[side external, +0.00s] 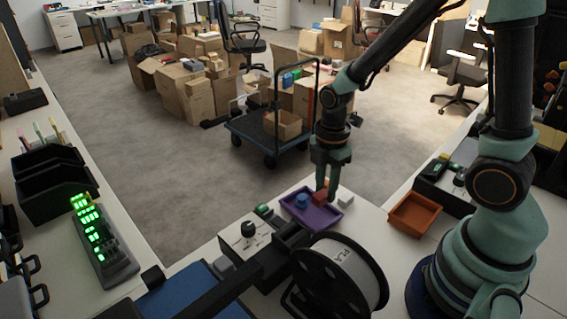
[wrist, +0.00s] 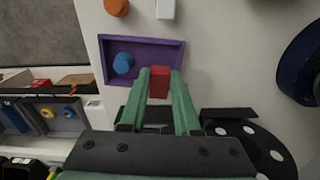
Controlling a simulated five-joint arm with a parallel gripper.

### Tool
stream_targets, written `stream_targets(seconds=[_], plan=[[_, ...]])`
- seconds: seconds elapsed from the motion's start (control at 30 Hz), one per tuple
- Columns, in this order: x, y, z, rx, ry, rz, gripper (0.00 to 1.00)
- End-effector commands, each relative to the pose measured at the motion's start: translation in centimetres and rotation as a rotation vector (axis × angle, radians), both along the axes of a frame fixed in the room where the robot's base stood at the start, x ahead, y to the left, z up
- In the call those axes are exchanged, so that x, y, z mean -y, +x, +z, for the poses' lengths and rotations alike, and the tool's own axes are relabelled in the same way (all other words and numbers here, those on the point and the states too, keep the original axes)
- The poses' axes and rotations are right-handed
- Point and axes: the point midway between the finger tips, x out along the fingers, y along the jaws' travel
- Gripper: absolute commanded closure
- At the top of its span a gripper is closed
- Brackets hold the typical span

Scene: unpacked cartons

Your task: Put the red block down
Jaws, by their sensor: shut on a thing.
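My gripper (side external: 327,187) is shut on the red block (side external: 320,197), over the right part of the purple tray (side external: 297,224). I cannot tell whether the block touches the tray floor. A blue round piece (wrist: 123,63) is in the tray, left of the block; it also shows in the side view (side external: 302,201).
A white block (wrist: 165,9) and an orange round piece (wrist: 117,7) lie beyond the tray. An orange tray (side external: 415,214) stands to the right. A large spool (side external: 345,275) stands close in front of the purple tray.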

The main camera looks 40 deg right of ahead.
Motion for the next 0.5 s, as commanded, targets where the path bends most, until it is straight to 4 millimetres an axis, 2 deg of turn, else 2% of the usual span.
stream_targets(seconds=[0.1, 0.27, 0.5], plan=[[0.0, 0.0, -1.3, -0.003, 0.000, 0.000, 1.00], [0.0, 0.0, -2.2, -0.003, 0.000, 0.000, 1.00], [0.0, 0.0, -4.9, -0.003, 0.000, 0.000, 1.00]])
